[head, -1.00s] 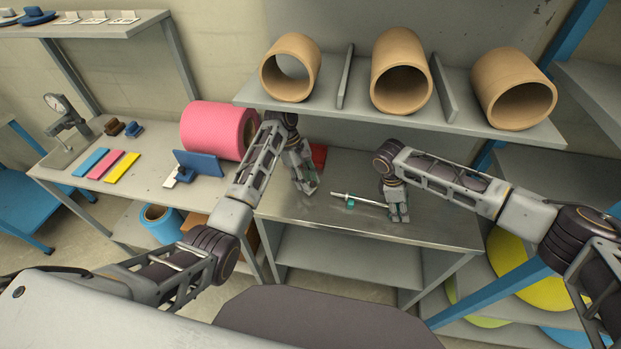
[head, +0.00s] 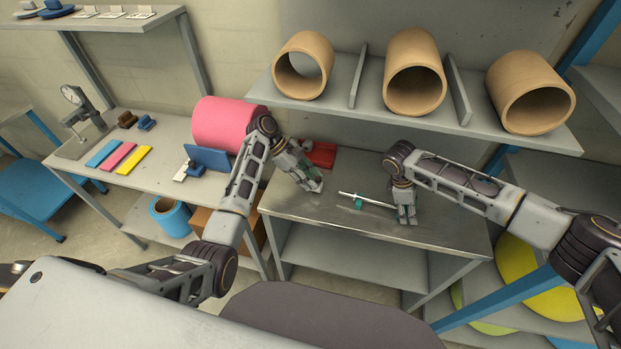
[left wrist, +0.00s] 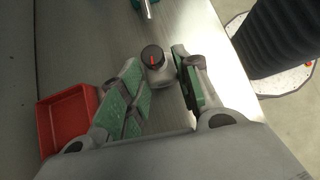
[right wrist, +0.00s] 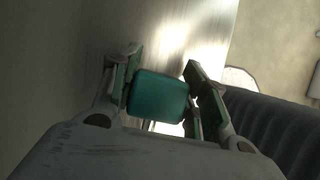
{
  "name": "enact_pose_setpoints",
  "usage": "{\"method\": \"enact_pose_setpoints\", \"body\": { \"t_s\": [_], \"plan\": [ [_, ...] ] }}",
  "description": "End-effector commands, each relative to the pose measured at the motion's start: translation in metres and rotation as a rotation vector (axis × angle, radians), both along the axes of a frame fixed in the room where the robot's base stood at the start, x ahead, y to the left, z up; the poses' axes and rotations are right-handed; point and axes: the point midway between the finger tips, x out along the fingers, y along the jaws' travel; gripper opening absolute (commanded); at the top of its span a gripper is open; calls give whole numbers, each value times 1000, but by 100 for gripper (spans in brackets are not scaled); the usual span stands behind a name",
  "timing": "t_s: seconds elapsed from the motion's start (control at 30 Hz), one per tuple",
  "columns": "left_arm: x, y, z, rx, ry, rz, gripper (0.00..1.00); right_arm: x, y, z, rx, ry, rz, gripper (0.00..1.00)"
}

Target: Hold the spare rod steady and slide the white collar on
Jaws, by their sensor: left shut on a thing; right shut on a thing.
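The spare rod (head: 376,201), thin and pale, is held by my right gripper (head: 407,216) low above the metal table, pointing left. A small teal piece (head: 358,203) shows at the rod near its free end. In the right wrist view a teal block (right wrist: 158,97) sits between the fingers. My left gripper (head: 316,187) is just left of the rod's free tip, apart from it. In the left wrist view it is shut on a whitish round collar (left wrist: 158,70) with a dark, red-marked top. The rod's tip (left wrist: 146,9) shows beyond it.
A red tray (head: 320,155) lies behind my left gripper and also shows in the left wrist view (left wrist: 68,122). A shelf (head: 350,103) with brown tubes overhangs the table's back. A pink roll (head: 222,125) and blue plate stand left. The table's front (head: 340,228) is clear.

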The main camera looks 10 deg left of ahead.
Motion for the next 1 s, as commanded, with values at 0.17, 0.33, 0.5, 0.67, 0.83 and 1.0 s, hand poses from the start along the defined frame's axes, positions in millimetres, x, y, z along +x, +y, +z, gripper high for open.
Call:
{"method": "enact_pose_setpoints", "body": {
  "t_s": [0.17,0.33,0.5,0.67,0.83,1.0],
  "plan": [
    [0,-3,1,0,0,-1,10,0,0,0,0,0,0,8],
    [-1,-10,1,-1,-1,-2,10,0,0,0,0,0,0,8],
    [-2,-20,1,-1,0,-4,10,0,0,0,0,0,0,8],
    [-2,-29,0,0,0,-1,10,0,0,0,0,0,0,8],
    [-3,-40,0,-1,0,-1,10,0,0,0,0,0,0,8],
    [-4,-47,0,0,0,-1,10,0,0,0,0,0,0,8]
  ]
}}
